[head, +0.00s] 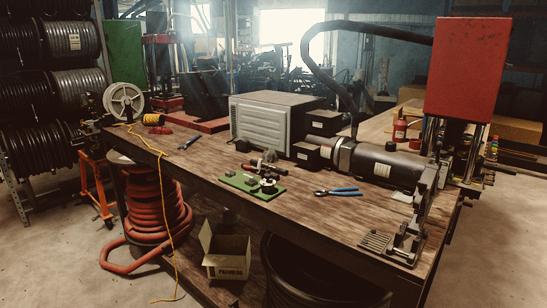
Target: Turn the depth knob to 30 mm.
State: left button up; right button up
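I cannot make out a depth knob or a mm scale in the head view. A machine stands on the wooden workbench (330,222). It has a black cylinder (390,166) lying on its side, a grey ribbed housing (272,120) to the left, and a red block (468,70) on metal posts at the right. A grey metal bracket (420,215) stands at the bench's right end. Any knob on these parts is too small to tell or hidden. Neither of my grippers is in view.
Blue-handled pliers (342,191), a green plate with small parts (248,183) and another tool (189,142) lie on the bench. Bare wood shows along its front. Below are an open cardboard box (227,263) and a coiled red hose (157,205). A yellow cord (169,200) hangs over the edge.

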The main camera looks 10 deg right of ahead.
aim_at(268, 183)
jog(key=i+j+z, duration=0.25)
jog(key=i, duration=0.25)
jog(key=i+j+z, duration=0.1)
jog(key=i+z, duration=0.15)
jog(key=i, duration=0.3)
